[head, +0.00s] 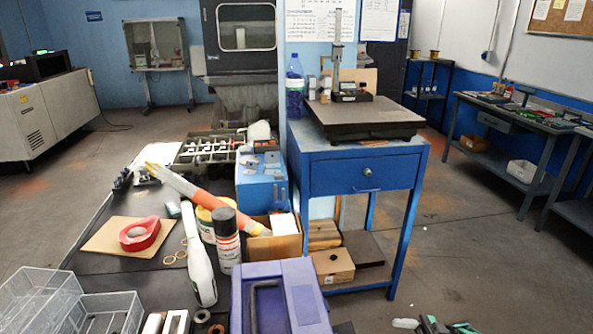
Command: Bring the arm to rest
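I cannot see whether either gripper is open, shut or holding anything. The dark bench (120,267) lies at the lower left of the view, with many items on it.
A blue table (360,174) stands behind to the right. Floor (470,235) at the right is open.

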